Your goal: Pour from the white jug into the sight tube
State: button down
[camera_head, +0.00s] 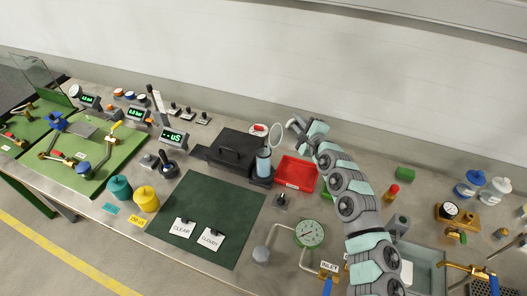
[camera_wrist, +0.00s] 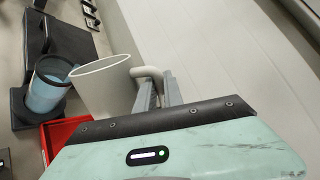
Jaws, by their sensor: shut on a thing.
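The white jug (camera_head: 276,136) is held up in the air by its handle. In the wrist view the jug (camera_wrist: 104,92) shows its wide oval mouth and grey-white inside; whether it holds liquid I cannot tell. In the head view the jug appears tipped, mouth toward the left. My gripper (camera_head: 297,124) is shut on the handle, and its fingers show in the wrist view (camera_wrist: 158,92). The sight tube (camera_head: 264,162) stands upright, pale blue with a dark rim, in a black base. The tube (camera_wrist: 46,88) is close beside the jug in the wrist view. No stream shows.
A red tray (camera_head: 297,173) lies right of the tube, and a black case (camera_head: 234,147) stands left of it. A dark green mat (camera_head: 211,222) with two cards marked CLEAR and CLOUDY lies in front.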

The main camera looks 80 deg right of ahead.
jog(key=shift+w+a+r, duration=0.1)
jog(key=shift+w+r, duration=0.1)
dwell(0.8)
jog(key=shift+s+d+f+m, duration=0.4)
jog(key=shift+s+f+m, duration=0.3)
jog(key=shift+s, duration=0.1)
jog(key=shift+f+m+t, duration=0.3)
jog(key=shift+f, duration=0.15)
jog(key=s+d+f+m+t, duration=0.2)
jog(key=s+d+f+m, duration=0.1)
jog(key=s+f+m, duration=0.4)
notch_tip(320, 180, down, 4)
jog(key=shift+d+r+m+h, duration=0.25)
jog(key=shift+d+m+h, duration=0.1)
jog(key=shift+m, duration=0.65)
jog(key=shift+f, duration=0.15)
